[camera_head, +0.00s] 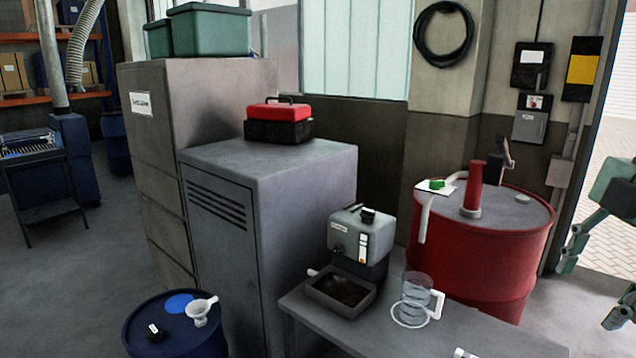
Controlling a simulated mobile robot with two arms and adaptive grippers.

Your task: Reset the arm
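My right gripper (589,292) shows at the right edge of the head view, with grey and teal fingers spread wide apart. Nothing is between its fingertips, and part of it is cut off by the frame edge. It is in front of the doorway, to the right of the red drum (480,265), with a visible gap from the drum. My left gripper is not in view.
A grey bench (420,340) holds a small machine (362,240), a dark tray (340,293) and a clear jug (415,295). A blue drum (150,310) stands at lower left. Grey cabinets (270,200) fill the middle. A white funnel (199,312) sits on the blue drum.

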